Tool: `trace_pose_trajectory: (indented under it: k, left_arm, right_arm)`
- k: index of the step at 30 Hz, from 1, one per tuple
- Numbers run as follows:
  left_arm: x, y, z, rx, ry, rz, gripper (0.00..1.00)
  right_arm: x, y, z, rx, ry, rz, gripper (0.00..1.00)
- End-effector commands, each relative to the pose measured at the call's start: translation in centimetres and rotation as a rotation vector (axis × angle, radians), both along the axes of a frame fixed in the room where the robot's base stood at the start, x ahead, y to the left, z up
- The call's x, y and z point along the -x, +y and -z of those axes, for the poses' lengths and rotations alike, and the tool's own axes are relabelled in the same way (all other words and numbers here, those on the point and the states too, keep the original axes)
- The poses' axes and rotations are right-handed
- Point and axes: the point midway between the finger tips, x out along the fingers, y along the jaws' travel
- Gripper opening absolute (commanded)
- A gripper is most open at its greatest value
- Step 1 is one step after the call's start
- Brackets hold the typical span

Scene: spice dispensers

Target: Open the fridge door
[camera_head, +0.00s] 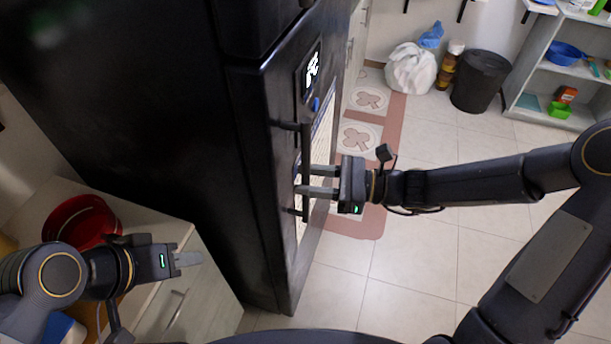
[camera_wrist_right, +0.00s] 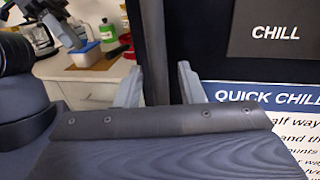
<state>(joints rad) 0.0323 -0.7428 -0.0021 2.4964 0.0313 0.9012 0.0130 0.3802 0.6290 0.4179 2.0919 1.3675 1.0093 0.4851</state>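The dark fridge (camera_head: 165,110) stands at the left centre in the head view. Its door (camera_head: 270,215) looks flush with the body, with no visible gap. A vertical dark handle (camera_head: 305,150) runs along the door front; it also shows as an upright bar in the right wrist view (camera_wrist_right: 153,45). My right gripper (camera_head: 302,180) is at the handle, one finger on each side of the bar in the right wrist view (camera_wrist_right: 158,88). Its fingers are apart, with a gap beside the bar. My left gripper (camera_head: 195,259) is left of the fridge, away from the handle; its finger opening is not clear.
A counter (camera_head: 215,285) with a red bowl (camera_head: 75,222) is beside my left arm. A black bin (camera_head: 480,80), a white bag (camera_head: 410,70) and a shelf (camera_head: 527,65) stand at the back. The tiled floor in front of the door is clear apart from a mat (camera_head: 360,222).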

Motion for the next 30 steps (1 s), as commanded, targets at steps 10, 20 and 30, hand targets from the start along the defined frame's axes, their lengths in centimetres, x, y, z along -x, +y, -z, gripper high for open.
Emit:
trace_pose_trajectory:
  k: [10,20,30]
  left_arm:
    - [0.00,0.00,-0.11,0.000,0.000,0.000,0.36]
    - [0.00,0.00,-0.11,0.000,0.000,0.000,0.36]
    - [0.00,0.00,-0.21,0.000,0.000,0.000,0.36]
  right_arm:
    - [-0.11,1.07,0.01,0.001,-0.001,0.000,0.35]
    - [-0.09,1.05,0.01,0.002,-0.001,0.000,0.00]
    - [-0.07,0.89,-0.01,0.002,-0.002,-0.003,0.00]
